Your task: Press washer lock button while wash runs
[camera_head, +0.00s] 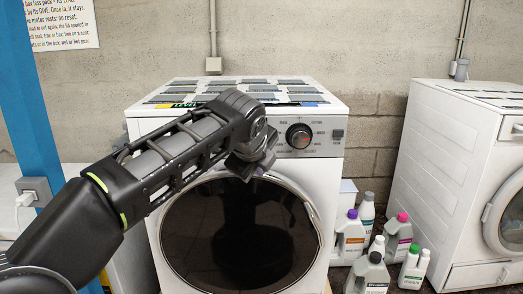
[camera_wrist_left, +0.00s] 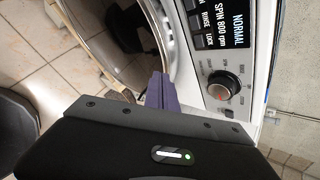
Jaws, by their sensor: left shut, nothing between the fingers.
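The white washer (camera_head: 325,165) stands in the middle of the head view with its round dark door (camera_head: 190,235) shut. Its dial (camera_head: 298,136) is on the front panel. My left gripper (camera_head: 250,168) is in front of the panel, left of the dial, and my arm hides the panel's left part. In the left wrist view, the purple fingers (camera_wrist_left: 158,90) are shut and empty, between the door and the panel. Contact cannot be told. My right gripper is not in view.
A second white washer (camera_head: 440,150) stands at the right. Several detergent bottles (camera_head: 395,240) stand on the floor between the washers. A blue post (camera_head: 35,110) with a plugged-in socket is at the left. Flat labelled tiles (camera_head: 245,88) cover the washer's top.

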